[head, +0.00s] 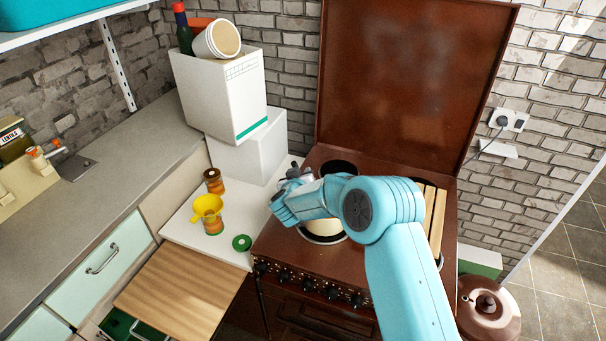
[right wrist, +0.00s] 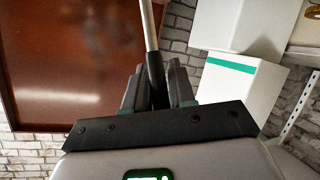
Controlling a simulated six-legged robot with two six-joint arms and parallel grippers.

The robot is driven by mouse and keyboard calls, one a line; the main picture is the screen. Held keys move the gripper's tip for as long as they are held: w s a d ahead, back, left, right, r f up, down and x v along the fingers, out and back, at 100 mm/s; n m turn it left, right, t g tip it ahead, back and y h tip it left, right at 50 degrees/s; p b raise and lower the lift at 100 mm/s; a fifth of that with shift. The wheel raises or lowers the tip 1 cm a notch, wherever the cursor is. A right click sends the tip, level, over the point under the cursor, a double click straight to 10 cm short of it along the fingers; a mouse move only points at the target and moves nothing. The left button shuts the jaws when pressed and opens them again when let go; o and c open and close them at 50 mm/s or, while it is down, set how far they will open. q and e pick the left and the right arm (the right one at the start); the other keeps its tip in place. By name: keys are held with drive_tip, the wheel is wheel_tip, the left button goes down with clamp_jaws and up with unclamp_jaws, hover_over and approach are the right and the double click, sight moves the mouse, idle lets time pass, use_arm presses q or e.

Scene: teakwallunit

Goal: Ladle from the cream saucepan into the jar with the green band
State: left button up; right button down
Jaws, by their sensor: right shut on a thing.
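My right gripper (head: 291,176) is shut on the dark handle of the ladle (right wrist: 156,78); its pale shaft runs up in the right wrist view. In the head view the ladle's bowl is hidden or too small to tell. The cream saucepan (head: 322,228) sits on the hob, mostly hidden behind my right arm. The jar with the green band (head: 213,223) stands on the white surface left of the hob, with a yellow funnel (head: 207,205) in its mouth. The gripper is right of and above this jar. My left gripper is not in view.
A second, brown jar (head: 213,180) stands behind the funnel. A green lid (head: 242,243) lies near the cooker's edge. White boxes (head: 220,92) stand at the back. The raised brown cooker lid (head: 410,75) closes off the rear. A wooden board (head: 180,292) lies in front.

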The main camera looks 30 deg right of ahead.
drive_tip(key=shift+r, duration=0.1)
wheel_tip(320, 180, up, 10)
idle(0.7)
